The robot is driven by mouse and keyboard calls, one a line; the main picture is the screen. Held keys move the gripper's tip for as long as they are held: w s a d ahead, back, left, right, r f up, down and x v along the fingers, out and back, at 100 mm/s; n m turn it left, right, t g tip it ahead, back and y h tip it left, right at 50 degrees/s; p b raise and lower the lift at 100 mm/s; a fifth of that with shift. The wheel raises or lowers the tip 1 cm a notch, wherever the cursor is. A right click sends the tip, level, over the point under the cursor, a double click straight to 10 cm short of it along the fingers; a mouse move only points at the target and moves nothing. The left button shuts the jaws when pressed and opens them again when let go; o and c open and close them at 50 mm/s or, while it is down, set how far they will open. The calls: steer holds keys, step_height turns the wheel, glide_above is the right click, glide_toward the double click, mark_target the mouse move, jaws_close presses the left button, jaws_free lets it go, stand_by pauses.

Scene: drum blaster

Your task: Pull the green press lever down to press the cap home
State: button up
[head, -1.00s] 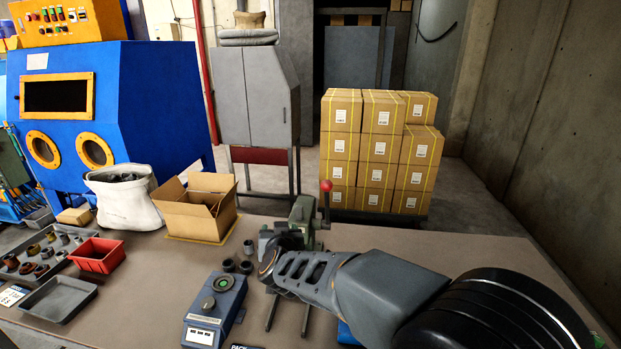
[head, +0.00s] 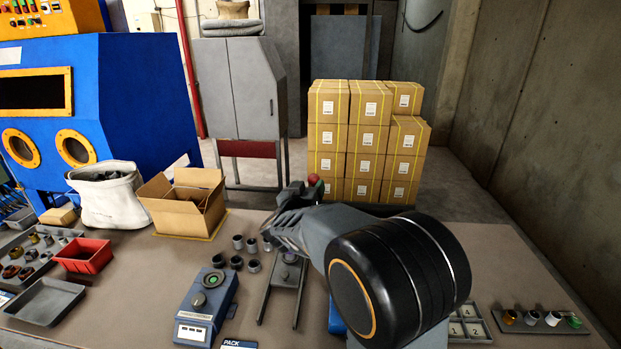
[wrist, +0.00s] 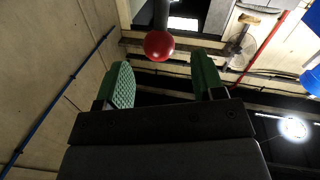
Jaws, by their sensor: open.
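The press lever shows its red ball knob (wrist: 159,45) and a short length of dark shaft in the wrist view. The ball also shows in the head view (head: 315,180), right at the end of my arm. My gripper (wrist: 162,66) is open, with a green-padded finger on each side. The ball sits centred between the fingers and just beyond their tips, with a gap on both sides. The press (head: 288,272) stands on the bench with two rails toward me. My arm hides most of its body and the lever's lower part. I cannot see the cap.
Several dark cups (head: 236,262) stand left of the press. A blue scale (head: 206,306) is nearer me on the left. A partitioned tray (head: 470,328) and a row of small parts (head: 540,318) lie at the right. The bench's right middle is clear.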

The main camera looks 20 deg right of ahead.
mark_target(311, 182)
steer(key=shift+p+x, duration=0.35)
steer(key=shift+x, duration=2.25)
steer(key=shift+c, duration=0.2)
jaws_close()
